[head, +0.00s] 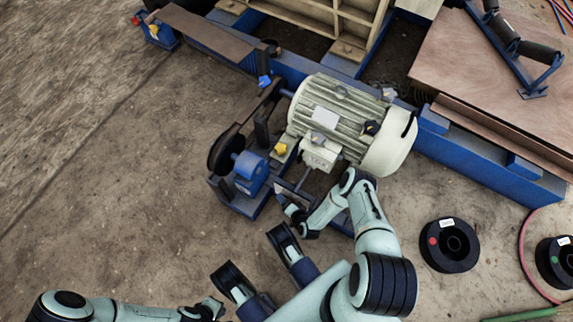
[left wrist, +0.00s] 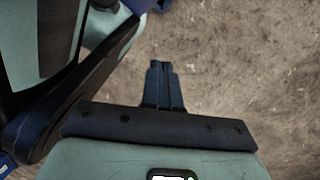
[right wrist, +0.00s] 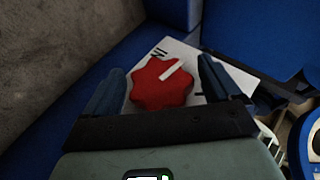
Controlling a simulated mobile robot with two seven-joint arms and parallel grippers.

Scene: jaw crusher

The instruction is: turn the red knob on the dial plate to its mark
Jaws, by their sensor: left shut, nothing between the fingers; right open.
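The red knob (right wrist: 158,90) is a lobed dial with a white pointer line, which points up and right in the right wrist view. It sits on the white dial plate (right wrist: 184,53), which has black marks at its upper left and a short one right of the knob. My right gripper (right wrist: 161,70) is open, with one finger on each side of the knob; I cannot tell if they touch it. In the head view my right gripper (head: 281,199) is beside the blue motor frame, and the knob is not visible. My left gripper (left wrist: 162,66) is shut and empty, low over bare ground.
A pale ribbed motor (head: 340,112) stands on the blue frame (head: 480,170) beyond my right gripper. A blue bearing block (head: 250,170) and a dark pulley (head: 224,150) are left of it. A black spool (head: 449,245) lies right. Ground at left is clear.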

